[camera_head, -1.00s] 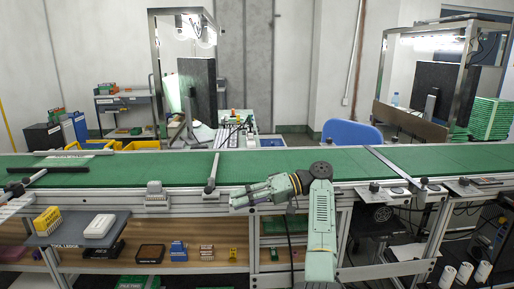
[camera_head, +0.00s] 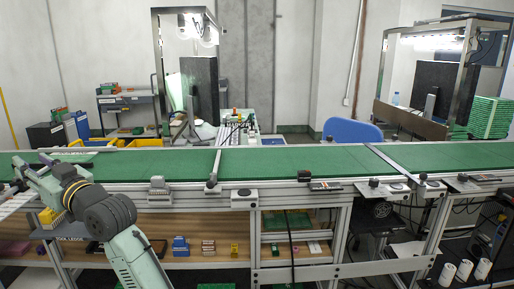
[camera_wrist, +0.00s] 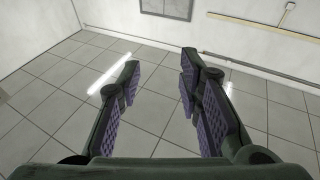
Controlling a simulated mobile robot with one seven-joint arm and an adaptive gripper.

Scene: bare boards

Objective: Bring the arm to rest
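My gripper (camera_head: 35,170) is at the far left of the head view, in front of the left end of the green conveyor belt (camera_head: 270,162). My arm reaches up to it from the lower left. In the wrist view my gripper (camera_wrist: 160,85) shows two dark fingers with purple pads, spread wide apart. Nothing is between them. Beyond the fingers are grey floor tiles (camera_wrist: 150,110) and a pale wall (camera_wrist: 90,15).
Metal posts and brackets line the belt's front edge. A blue chair back (camera_head: 352,131) stands behind it. The belt's surface looks largely clear.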

